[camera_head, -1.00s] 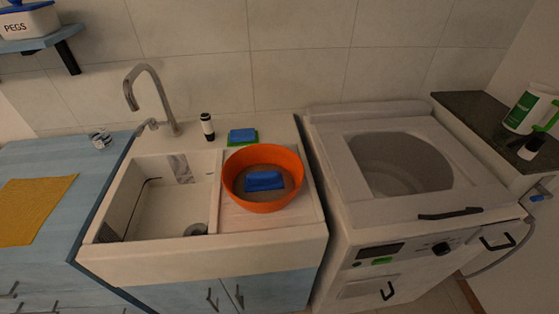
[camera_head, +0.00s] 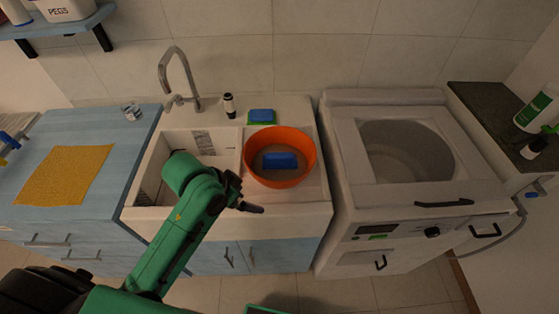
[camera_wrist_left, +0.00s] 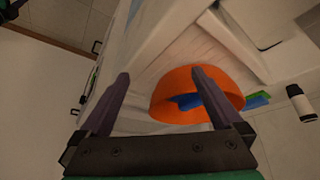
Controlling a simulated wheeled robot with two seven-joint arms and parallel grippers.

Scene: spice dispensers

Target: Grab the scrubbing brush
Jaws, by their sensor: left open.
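A blue block-shaped object, which looks like the scrubbing brush (camera_head: 280,160), lies inside the round orange bowl (camera_head: 309,165) on the sink's drainboard. It also shows in the left wrist view (camera_wrist_left: 184,101), partly hidden by the bowl rim and a finger. My left gripper (camera_head: 250,207) is in front of the sink, short of the bowl and to its lower left. In the left wrist view my left gripper (camera_wrist_left: 160,76) is open, with nothing between its fingers. One finger overlaps the bowl there. My right gripper is not in view.
A blue and green sponge (camera_head: 261,116) lies behind the bowl. A dark-capped white bottle (camera_head: 230,107) and the faucet (camera_head: 180,78) stand along the back. The sink basin is left of the bowl, the washing machine (camera_head: 342,140) right.

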